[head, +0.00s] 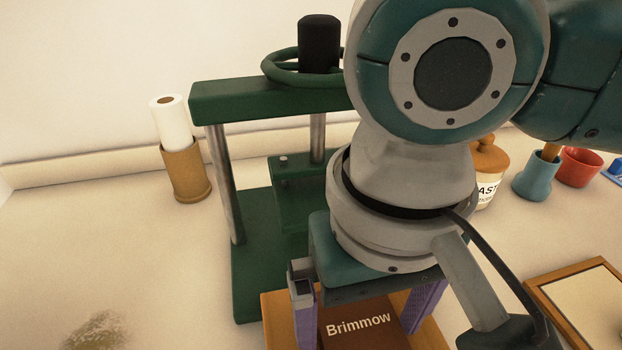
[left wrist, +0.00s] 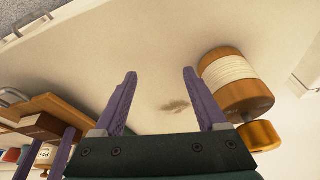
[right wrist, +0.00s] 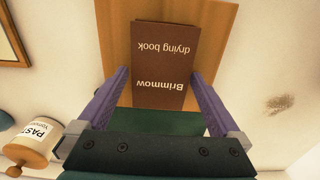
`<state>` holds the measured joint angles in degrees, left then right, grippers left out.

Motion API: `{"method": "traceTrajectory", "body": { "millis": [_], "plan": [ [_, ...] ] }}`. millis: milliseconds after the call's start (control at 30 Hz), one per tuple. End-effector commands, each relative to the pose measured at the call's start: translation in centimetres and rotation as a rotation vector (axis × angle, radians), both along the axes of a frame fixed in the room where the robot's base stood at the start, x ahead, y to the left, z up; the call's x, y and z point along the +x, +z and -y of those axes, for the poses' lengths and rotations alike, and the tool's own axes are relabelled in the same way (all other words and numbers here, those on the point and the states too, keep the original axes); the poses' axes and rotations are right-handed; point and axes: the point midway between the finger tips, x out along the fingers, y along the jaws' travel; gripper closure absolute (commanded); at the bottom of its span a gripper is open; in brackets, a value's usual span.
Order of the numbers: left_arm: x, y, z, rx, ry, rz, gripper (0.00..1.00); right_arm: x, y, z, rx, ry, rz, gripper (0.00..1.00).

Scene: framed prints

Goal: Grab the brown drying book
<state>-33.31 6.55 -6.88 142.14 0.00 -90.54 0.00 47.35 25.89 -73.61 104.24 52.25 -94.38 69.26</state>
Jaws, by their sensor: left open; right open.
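The brown drying book (right wrist: 160,65), lettered "Brimmow drying book", lies flat on a wooden board (right wrist: 220,30) in the right wrist view. In the head view the book (head: 362,335) is at the bottom, partly covered by my right arm and gripper. My right gripper (right wrist: 159,76) is open, its purple fingers on either side of the near part of the book; I cannot tell whether they touch it. My left gripper (left wrist: 159,73) is open and empty above bare tabletop, outside the head view. The book's edge (left wrist: 42,124) also shows at the left in the left wrist view.
A green press (head: 250,270) stands just behind the book. A paper roll in a wooden holder (head: 185,175) is left of it. A paste jar (head: 487,170), blue pot (head: 537,178), red bowl (head: 580,167) and wooden frame (head: 545,300) are at right. The left tabletop is mostly clear.

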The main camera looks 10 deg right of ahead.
Motion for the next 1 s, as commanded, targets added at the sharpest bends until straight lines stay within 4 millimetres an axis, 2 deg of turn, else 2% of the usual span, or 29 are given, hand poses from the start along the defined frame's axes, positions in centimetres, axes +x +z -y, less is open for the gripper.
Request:
{"method": "traceTrajectory", "body": {
  "millis": [200,1000],
  "plan": [
    [0.01,0.02,0.01,0.000,0.001,0.000,0.26,-0.01,-0.01,-0.03,0.001,0.001,0.000,0.01],
    [0.03,0.01,-0.26,0.009,-0.006,0.000,0.26,-0.01,0.03,-0.03,0.001,0.001,0.000,0.91]
  ]
}}
